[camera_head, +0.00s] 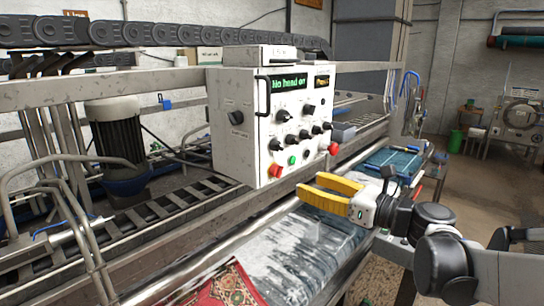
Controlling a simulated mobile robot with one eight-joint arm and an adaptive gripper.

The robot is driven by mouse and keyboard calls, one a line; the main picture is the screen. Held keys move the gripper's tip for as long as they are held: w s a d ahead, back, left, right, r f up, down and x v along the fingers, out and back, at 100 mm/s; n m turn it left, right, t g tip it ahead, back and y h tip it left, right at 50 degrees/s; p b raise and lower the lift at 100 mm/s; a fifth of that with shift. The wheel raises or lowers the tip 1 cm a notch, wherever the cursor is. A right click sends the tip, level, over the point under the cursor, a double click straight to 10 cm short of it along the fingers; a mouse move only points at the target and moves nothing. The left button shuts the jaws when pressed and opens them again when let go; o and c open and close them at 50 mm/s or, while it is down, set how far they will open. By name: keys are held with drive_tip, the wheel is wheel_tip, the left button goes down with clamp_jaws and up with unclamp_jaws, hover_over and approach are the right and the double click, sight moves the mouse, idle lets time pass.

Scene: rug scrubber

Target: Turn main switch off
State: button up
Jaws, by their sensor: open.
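A white control box (232,155) stands on the machine frame, left of centre. Its left side carries a black rotary knob (236,118) with a small label below; this looks like the main switch, but its text and position are too small to read. The front has several black knobs, a green button (292,160), red buttons (275,170) and a lit green display (289,83). My gripper (311,187), with yellow fingers, is open and empty. It appears right of and below the box, over the machine's front side, apart from the knobs.
A black handle (262,96) sticks out at the box's front left edge. Metal rails and a motor (116,130) stand left of the box. A wet rug (300,250) lies below my gripper. A blue crate (392,162) is behind it.

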sight(279, 169)
drive_tip(key=x, duration=1)
drive_tip(key=shift+a+b, duration=0.15)
drive_tip(key=shift+b, duration=0.2)
drive_tip(key=shift+c, duration=0.3)
clamp_jaws()
